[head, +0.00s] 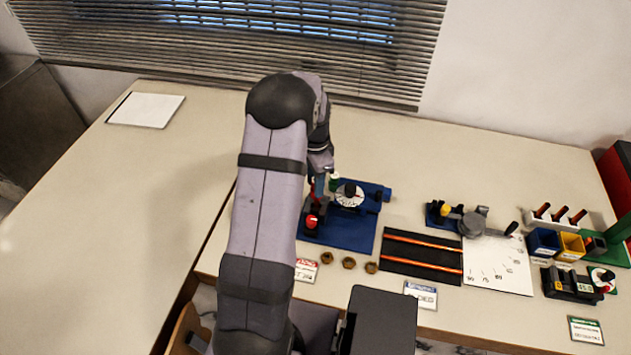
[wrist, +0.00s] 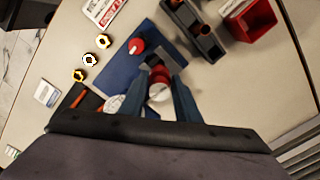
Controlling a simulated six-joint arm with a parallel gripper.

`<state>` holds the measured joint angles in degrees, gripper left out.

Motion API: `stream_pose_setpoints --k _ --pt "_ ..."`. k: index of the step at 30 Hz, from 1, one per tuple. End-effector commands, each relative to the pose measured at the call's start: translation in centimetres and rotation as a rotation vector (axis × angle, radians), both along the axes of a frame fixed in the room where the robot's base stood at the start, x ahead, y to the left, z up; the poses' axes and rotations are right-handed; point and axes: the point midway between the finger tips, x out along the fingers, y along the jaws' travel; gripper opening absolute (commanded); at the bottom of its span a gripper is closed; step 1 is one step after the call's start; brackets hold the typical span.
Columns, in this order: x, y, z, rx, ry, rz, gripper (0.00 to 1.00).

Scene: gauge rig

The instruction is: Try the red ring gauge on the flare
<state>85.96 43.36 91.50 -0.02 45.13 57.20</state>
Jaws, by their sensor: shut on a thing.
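My gripper (wrist: 160,80) is over the blue rig base (head: 340,238), pointing down. In the wrist view its two blue-grey fingers are shut on a small piece with a pale round top (wrist: 160,93) and a red part (wrist: 158,73), which I take for the red ring gauge. In the head view a bit of red shows beside the fingertips (head: 318,188), close to the dial. The flare is hidden under the fingers and the held piece. I cannot tell whether the gauge touches it.
The rig carries a red knob (head: 311,221) and a white dial (head: 349,195). Three brass nuts (head: 348,263) lie in front. Copper tubes (head: 425,247) lie on a black mat to the right. A black holder (wrist: 195,30) and red bin (wrist: 250,18) stand close by.

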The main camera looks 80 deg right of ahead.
Motion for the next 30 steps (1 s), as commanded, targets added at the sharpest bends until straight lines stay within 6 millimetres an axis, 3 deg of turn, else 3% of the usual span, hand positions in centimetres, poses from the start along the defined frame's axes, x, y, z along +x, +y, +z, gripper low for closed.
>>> stream_pose_setpoints --k 30 --pt "0.0 -0.02 -0.6 -0.001 -0.001 0.0 0.05"
